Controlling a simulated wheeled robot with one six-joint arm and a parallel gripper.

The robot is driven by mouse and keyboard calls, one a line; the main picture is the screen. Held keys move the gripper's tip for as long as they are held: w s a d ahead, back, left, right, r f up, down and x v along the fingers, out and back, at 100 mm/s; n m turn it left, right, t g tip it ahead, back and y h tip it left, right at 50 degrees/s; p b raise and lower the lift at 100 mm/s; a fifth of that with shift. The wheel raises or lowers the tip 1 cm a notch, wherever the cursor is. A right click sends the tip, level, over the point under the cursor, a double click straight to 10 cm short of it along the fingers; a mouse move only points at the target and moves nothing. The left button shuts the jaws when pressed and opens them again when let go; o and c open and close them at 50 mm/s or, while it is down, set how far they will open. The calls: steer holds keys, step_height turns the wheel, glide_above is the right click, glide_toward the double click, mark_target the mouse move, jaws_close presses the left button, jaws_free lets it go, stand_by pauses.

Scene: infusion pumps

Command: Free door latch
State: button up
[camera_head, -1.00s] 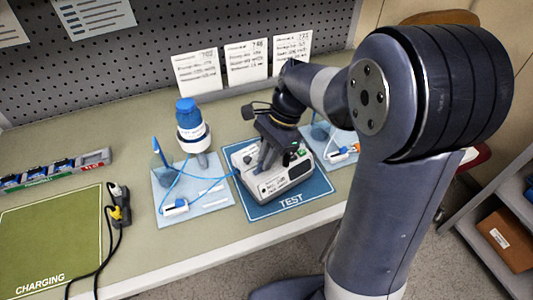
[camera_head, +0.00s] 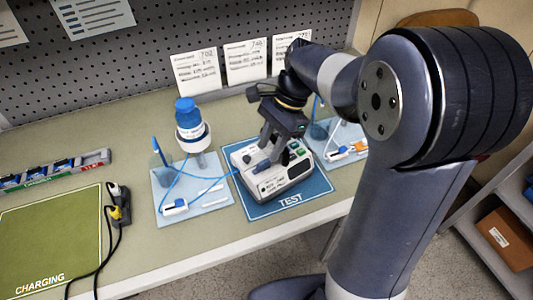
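The white and grey infusion pump (camera_head: 284,185) sits on the blue TEST mat (camera_head: 310,195). Its top shows a blue part and green buttons. My gripper (camera_head: 268,158) is over the top of the pump, pointing down near the blue part. I cannot tell whether its fingers touch the pump or how far apart they are. The door latch cannot be made out at this size. A thin blue tube (camera_head: 212,174) runs from the pump's left side toward the light blue tray.
A light blue tray (camera_head: 215,201) with a blue-capped bottle (camera_head: 190,121) stands left of the pump. Another tray (camera_head: 350,136) lies to the right. The green CHARGING mat (camera_head: 50,235) is empty, with black cables (camera_head: 110,238) beside it. Cards (camera_head: 197,73) stand behind.

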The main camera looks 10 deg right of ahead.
mark_target(264, 162)
steer(key=v, duration=0.7)
steer(key=shift+f, duration=0.1)
steer(key=x, duration=1.1)
steer(key=shift+s, duration=0.1)
steer(key=shift+f+m+b, duration=0.1)
steer(key=shift+m+b, duration=0.2)
steer(key=shift+b, duration=0.25)
steer(key=shift+d+m+t+b, duration=0.1)
steer(key=shift+m+t+b, duration=0.3)
steer(key=shift+m, duration=0.3)
steer(key=shift+r, duration=0.3)
